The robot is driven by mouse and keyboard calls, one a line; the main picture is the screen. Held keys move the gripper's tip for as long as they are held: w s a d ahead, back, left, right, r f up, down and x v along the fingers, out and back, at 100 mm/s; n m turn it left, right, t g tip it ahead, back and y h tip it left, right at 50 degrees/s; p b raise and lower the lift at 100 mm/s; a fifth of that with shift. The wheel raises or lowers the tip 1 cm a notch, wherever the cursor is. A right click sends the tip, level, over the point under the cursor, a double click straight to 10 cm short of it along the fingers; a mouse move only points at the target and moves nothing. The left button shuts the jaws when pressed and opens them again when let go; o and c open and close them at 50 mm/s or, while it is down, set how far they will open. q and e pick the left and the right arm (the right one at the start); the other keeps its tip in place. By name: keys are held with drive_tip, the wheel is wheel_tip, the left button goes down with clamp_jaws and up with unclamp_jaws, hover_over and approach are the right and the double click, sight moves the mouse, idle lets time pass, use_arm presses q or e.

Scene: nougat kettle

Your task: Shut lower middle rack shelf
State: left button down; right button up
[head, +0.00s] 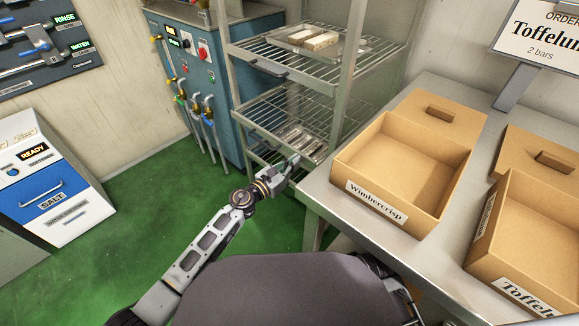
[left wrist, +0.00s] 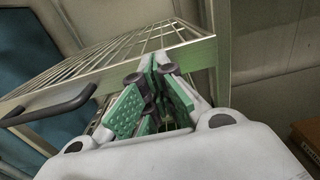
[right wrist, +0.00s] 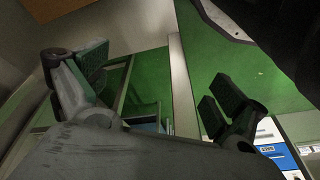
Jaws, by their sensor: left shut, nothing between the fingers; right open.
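The metal rack (head: 349,82) stands at the back centre with wire shelves. A shelf at about mid-height (head: 262,115) has a dark front handle and carries metal trays; it sticks out toward me. In the left wrist view a wire shelf (left wrist: 120,50) shows its front bar and black handle (left wrist: 50,105) close by. My left gripper (head: 292,164) is shut and empty at this shelf's front right corner; its fingertips (left wrist: 158,65) look close to the front bar, contact unclear. My right gripper (right wrist: 150,90) is open and empty, hidden in the head view.
An upper shelf (head: 262,50) holds a tray with pale bars (head: 321,41). The steel table (head: 325,183) with the Wimbercrisp box (head: 376,205) stands close right of my left gripper. A blue machine (head: 225,75) is left of the rack. Green floor is clear at left.

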sight(302, 155)
use_arm(q)
drive_tip(key=shift+w, duration=0.1)
use_arm(e)
drive_tip(key=shift+s+f, duration=0.1)
drive_tip(key=shift+f, duration=0.05)
use_arm(q)
drive_tip(key=shift+d, duration=0.15)
drive_tip(key=b+x, duration=0.1)
drive_tip(key=x, duration=0.2)
drive_tip(key=shift+w+d, duration=0.45)
drive_tip(key=shift+w, duration=0.05)
drive_tip(key=shift+r, duration=0.15)
use_arm(e)
drive_tip(key=shift+s+a+r, duration=0.1)
drive_tip(key=shift+a+r, duration=0.05)
drive_tip(key=shift+r, duration=0.3)
drive_tip(key=shift+s+a+r, duration=0.1)
drive_tip(key=shift+r, duration=0.35)
use_arm(q)
drive_tip(key=shift+w+r, duration=0.1)
use_arm(e)
drive_tip(key=shift+w, duration=0.1)
